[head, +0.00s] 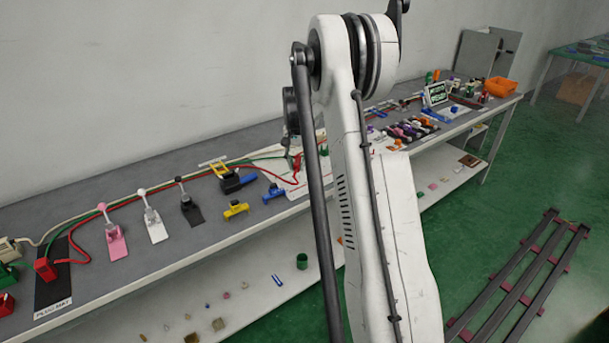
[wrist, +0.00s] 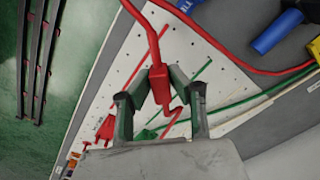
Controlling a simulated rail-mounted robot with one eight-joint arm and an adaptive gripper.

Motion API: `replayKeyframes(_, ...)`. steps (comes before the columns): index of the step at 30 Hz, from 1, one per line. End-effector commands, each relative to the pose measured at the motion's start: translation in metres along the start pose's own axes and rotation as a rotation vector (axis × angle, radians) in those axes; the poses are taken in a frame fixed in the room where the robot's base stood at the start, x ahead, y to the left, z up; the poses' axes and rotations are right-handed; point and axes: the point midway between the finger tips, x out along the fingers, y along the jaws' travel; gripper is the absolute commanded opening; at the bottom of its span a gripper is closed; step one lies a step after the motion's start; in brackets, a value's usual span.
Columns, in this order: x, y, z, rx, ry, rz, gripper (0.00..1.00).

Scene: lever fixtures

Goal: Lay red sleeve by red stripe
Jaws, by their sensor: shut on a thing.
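The red sleeve (wrist: 160,86), on a thick red cable, sits between the two dark fingers of my gripper (wrist: 159,77) in the wrist view. My gripper is shut on it. Behind it lies a white dotted board (wrist: 120,77) with thin coloured lines. The fingers hide part of the board. I cannot tell whether the sleeve touches it. In the head view the red sleeve (head: 296,163) shows small beside my arm, over the board.
A red plug (wrist: 105,130) and a green piece (wrist: 146,134) lie on the board. A blue cylinder (wrist: 277,33) lies at upper right. The red cable (head: 258,168) runs left along the bench. Pink (head: 116,243), white and black levers stand left. The bench front edge is near.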

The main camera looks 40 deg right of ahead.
Motion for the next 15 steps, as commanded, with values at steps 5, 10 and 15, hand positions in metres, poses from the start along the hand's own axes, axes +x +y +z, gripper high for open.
replayKeyframes(5, 0.017, 0.018, -0.022, 0.002, 0.0, 0.0, 0.0)
replayKeyframes(10, 0.024, 0.025, -0.03, 0.001, 0.0, 0.0, 0.0)
replayKeyframes(15, 0.037, 0.025, -0.03, 0.001, 0.0, 0.0, 0.0)
